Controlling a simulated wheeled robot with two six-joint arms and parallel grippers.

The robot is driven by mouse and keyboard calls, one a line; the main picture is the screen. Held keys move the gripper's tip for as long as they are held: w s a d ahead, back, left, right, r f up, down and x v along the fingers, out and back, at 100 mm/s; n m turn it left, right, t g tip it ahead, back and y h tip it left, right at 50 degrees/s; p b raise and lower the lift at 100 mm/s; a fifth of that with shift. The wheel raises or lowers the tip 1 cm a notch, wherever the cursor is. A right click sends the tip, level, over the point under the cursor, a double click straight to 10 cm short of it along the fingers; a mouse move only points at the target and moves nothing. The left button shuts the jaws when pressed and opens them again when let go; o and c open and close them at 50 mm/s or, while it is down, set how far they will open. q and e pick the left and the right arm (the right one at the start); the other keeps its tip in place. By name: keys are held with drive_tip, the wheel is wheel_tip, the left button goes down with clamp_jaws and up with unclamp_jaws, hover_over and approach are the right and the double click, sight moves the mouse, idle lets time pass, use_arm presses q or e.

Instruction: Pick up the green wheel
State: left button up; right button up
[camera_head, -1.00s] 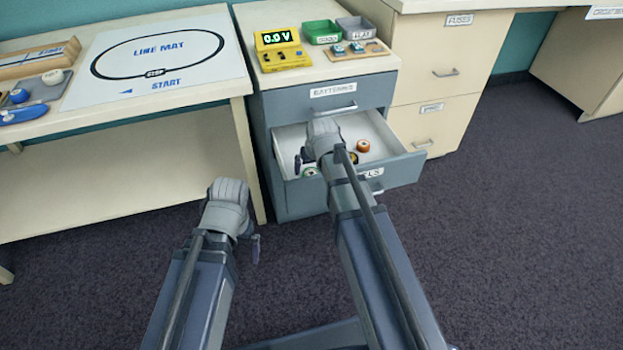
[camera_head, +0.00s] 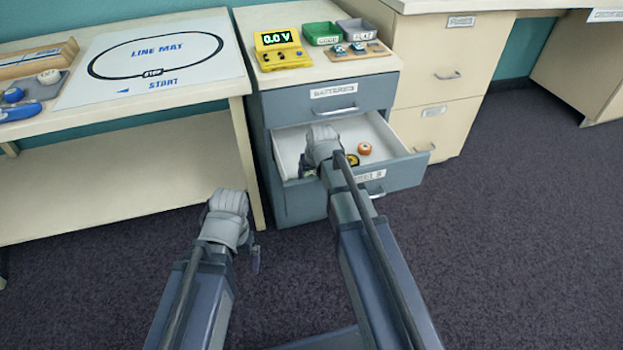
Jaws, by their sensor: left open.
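The drawer (camera_head: 376,131) of the grey cabinet is pulled open. Inside it lie an orange wheel (camera_head: 364,149) and a yellow and dark wheel (camera_head: 352,160), which is partly covered by my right arm. I cannot make out the green wheel clearly; a small pale-green bit shows at the drawer's front, beside my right gripper, mostly hidden. My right gripper (camera_head: 308,163) is over the drawer's front left part, pointing down; its jaws are mostly hidden behind the hand. My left gripper (camera_head: 232,232) is open and empty, outside the drawer, low in front of the bench.
The cabinet top (camera_head: 290,78) holds a yellow meter (camera_head: 279,50), a green bin (camera_head: 322,33), a grey bin (camera_head: 356,30) and a wooden board (camera_head: 373,54). A bench with a line mat (camera_head: 190,75) stands left. Beige drawers (camera_head: 448,75) stand right. The carpet (camera_head: 520,220) is clear.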

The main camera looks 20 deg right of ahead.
drive_tip(key=c, duration=0.4)
use_arm(q)
drive_tip(key=shift+r, duration=0.1)
use_arm(e)
drive_tip(key=shift+r, duration=0.15)
drive_tip(key=shift+c, duration=0.2)
use_arm(q)
wheel_tip(320, 180, up, 10)
drive_tip(key=p, duration=1)
use_arm(e)
wheel_tip(320, 180, up, 10)
use_arm(q)
drive_tip(key=shift+c, duration=0.2)
